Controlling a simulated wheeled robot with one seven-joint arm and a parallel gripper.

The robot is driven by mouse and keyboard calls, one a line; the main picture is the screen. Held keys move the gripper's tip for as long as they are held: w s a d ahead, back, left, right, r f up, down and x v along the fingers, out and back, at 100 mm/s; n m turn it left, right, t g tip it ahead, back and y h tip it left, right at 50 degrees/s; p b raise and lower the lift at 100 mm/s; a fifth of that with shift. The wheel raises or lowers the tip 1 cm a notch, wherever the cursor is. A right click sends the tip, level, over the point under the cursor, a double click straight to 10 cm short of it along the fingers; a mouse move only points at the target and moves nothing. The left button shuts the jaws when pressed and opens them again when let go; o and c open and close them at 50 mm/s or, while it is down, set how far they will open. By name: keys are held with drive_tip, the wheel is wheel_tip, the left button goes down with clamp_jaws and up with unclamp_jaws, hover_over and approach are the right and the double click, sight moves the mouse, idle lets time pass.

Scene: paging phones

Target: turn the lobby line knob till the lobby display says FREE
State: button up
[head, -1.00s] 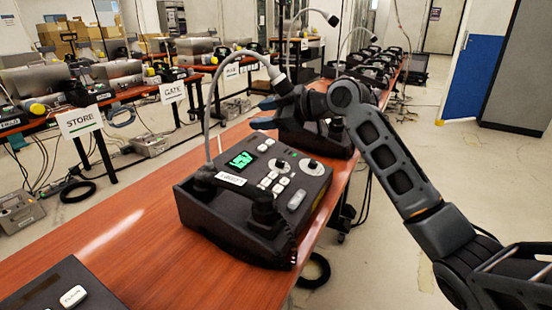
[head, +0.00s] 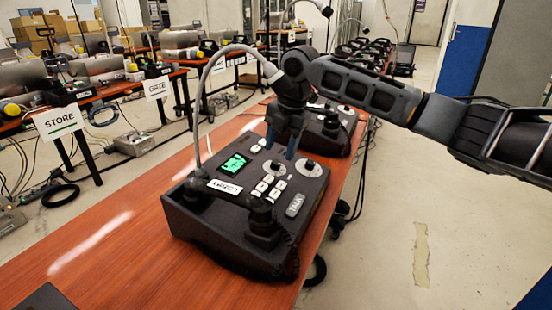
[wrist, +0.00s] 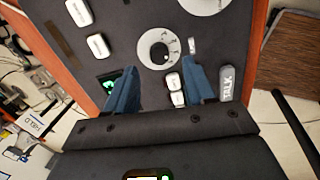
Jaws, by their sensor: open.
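The lobby phone is a black desk console (head: 200,225) with a white label (head: 225,187) that seems to read LOBBY. Its lit green display (head: 235,163) has text too small to read. Two knobs on pale dials, a left knob (head: 275,168) and a right knob (head: 309,168), sit on its top. My gripper (head: 281,148) points down over the console, open and empty. In the wrist view, a black knob with a white pointer (wrist: 158,50) shows ahead of and between the open fingertips (wrist: 163,78), not gripped. The left finger partly hides the green display (wrist: 110,86).
White keys and a TALK key (head: 295,204) lie near the knobs. A bent gooseneck microphone (head: 204,105) arches over the console's left side. Another console (head: 328,128) stands behind. The red-brown table (head: 115,245) is clear to the left.

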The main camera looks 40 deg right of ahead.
sight(276, 162)
drive_tip(key=shift+x, duration=2.2)
drive_tip(key=shift+a, duration=0.1)
clamp_jaws()
drive_tip(key=shift+r+m+p, duration=0.15)
drive_tip(key=shift+m+p, duration=0.15)
drive_tip(key=shift+p, duration=0.15)
drive_tip(key=m+p, duration=0.2)
drive_tip(key=p, duration=0.1)
drive_tip(key=shift+r+m, duration=0.1)
drive_tip(key=shift+m, duration=0.3)
drive_tip(key=m+p, duration=0.3)
drive_tip(key=shift+m+p, duration=0.65)
drive_tip(key=shift+m, duration=0.05)
drive_tip(key=shift+f, duration=0.2)
